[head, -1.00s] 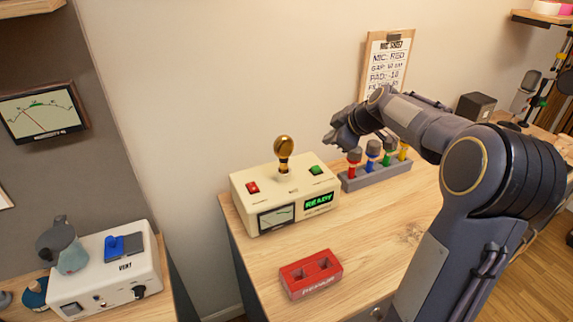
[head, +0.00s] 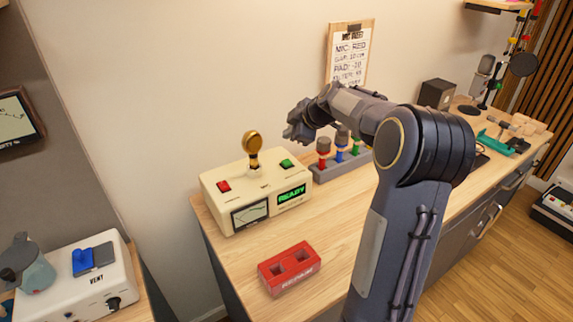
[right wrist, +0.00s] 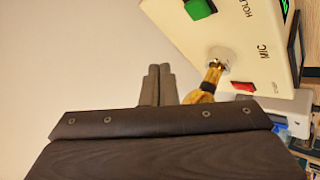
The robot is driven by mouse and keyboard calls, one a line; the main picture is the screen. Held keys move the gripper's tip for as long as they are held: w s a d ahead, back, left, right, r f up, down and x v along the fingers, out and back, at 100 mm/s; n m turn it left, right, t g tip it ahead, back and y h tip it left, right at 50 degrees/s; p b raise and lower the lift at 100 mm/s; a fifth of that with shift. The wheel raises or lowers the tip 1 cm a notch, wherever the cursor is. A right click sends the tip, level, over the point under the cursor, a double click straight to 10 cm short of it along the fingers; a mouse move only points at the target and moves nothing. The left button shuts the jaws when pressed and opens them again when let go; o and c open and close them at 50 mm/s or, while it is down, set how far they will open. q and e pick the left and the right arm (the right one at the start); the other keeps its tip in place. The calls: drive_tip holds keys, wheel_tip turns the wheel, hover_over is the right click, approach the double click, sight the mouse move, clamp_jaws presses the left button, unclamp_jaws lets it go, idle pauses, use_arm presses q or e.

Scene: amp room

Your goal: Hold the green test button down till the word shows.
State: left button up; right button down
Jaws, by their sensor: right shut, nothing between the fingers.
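The cream tester box (head: 250,196) stands on the wooden bench, with a green button (head: 287,163) at its back right and a red button (head: 223,186) at its left. Its lit green display (head: 291,195) reads READY. A gold-headed mic (head: 253,145) stands upright on top. My right gripper (head: 297,133) is shut and empty, above and behind the green button, apart from it. In the right wrist view the shut fingers (right wrist: 157,85) are clear of the green button (right wrist: 198,8), which is at the top edge. My left gripper is not in view.
A grey rack (head: 340,165) of coloured mics stands right of the box, partly behind my arm. A red block (head: 289,268) with two sockets lies in front. A clipboard sheet (head: 348,62) is at the wall.

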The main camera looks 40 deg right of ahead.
drive_tip(key=b, duration=0.4)
hover_over(284, 160)
drive_tip(key=s, duration=0.2)
drive_tip(key=f, duration=0.5)
drive_tip(key=shift+s+d+f, duration=0.15)
drive_tip(key=shift+d+f, duration=0.1)
drive_tip(key=shift+f, duration=0.05)
drive_tip(key=shift+f+b, duration=0.45)
idle(0.6)
drive_tip(key=shift+f+b, duration=0.35)
drive_tip(key=shift+b, duration=0.4)
drive_tip(key=shift+f+b, duration=0.55)
drive_tip(key=shift+b, duration=0.15)
idle(4.0)
